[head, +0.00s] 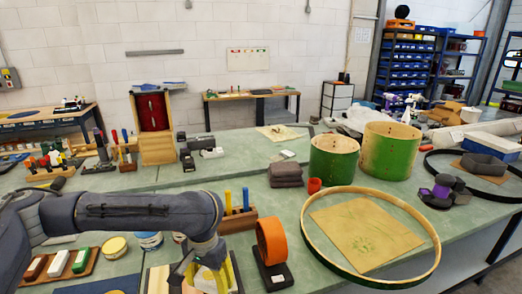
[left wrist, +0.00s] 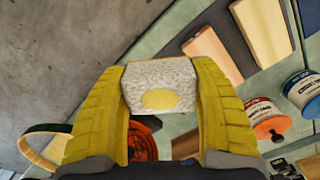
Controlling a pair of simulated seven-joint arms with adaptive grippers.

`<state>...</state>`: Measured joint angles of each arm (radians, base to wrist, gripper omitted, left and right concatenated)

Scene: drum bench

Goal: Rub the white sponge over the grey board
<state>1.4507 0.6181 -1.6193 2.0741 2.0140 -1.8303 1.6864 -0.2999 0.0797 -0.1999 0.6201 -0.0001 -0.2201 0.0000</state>
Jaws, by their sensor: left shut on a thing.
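In the left wrist view the white sponge (left wrist: 160,86), a speckled block with a yellow oval on its face, sits between the two yellow fingers of my left gripper (left wrist: 162,92). The gripper is shut on it. In the head view my left gripper (head: 207,277) points down near the front edge of the bench, and its fingers mostly hide the sponge. A dark grey-blue flat piece (head: 112,286) lies at the bottom edge left of the gripper; I cannot tell whether it is the grey board. My right gripper is not in view.
An orange roll (head: 271,243) on a dark stand is close right of my left gripper. A large green-edged hoop (head: 432,232) lies farther right. Green drum shells (head: 390,150) stand behind.

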